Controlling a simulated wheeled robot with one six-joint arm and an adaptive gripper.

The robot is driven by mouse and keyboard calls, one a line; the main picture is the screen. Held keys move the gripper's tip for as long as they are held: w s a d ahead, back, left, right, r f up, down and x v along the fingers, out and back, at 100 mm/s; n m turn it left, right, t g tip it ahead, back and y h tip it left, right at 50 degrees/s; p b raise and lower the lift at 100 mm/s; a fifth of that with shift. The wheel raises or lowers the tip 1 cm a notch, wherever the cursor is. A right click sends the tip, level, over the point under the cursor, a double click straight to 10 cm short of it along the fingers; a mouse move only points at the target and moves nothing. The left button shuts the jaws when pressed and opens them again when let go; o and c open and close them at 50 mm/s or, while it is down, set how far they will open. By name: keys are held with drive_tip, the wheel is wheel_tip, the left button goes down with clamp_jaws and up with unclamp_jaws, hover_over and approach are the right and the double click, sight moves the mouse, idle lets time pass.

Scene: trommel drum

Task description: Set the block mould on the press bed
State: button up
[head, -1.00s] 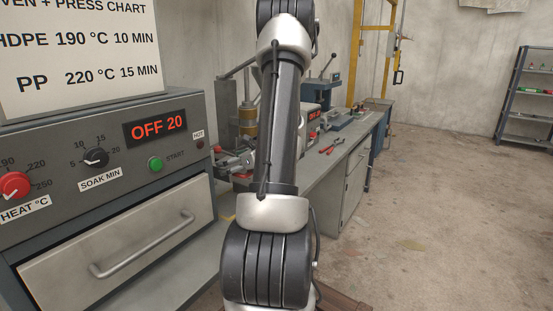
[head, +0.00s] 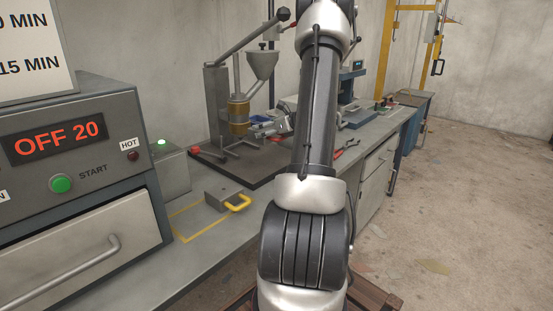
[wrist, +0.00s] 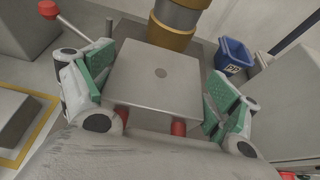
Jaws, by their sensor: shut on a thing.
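The block mould (wrist: 160,75) is a grey metal block with a small round hole in its top face. In the wrist view it sits between the green pads of my gripper (wrist: 158,92), which is shut on it. Two red stubs show at its near edge. The press (head: 240,115) has a lever, a hopper and a brass barrel; the barrel (wrist: 178,22) is just beyond the mould in the wrist view. The dark press bed (head: 262,160) lies below. In the head view my gripper (head: 270,128) is beside the barrel; whether the mould touches the bed cannot be told.
The oven (head: 80,180) stands at left. A blue bin (wrist: 234,56) is right of the mould. A red-ended bar (head: 196,150) lies left of the press. Red pliers (head: 347,147) lie at right.

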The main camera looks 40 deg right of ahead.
sight(269, 140)
drive_tip(key=f, duration=0.3)
drive_tip(key=d+f, duration=0.1)
drive_tip(key=f, duration=0.1)
drive_tip(key=shift+f, duration=0.25)
drive_tip(key=shift+a+f, duration=0.1)
drive_tip(key=shift+f, duration=2.1)
drive_tip(key=o, duration=1.7)
drive_tip(key=shift+f, duration=0.15)
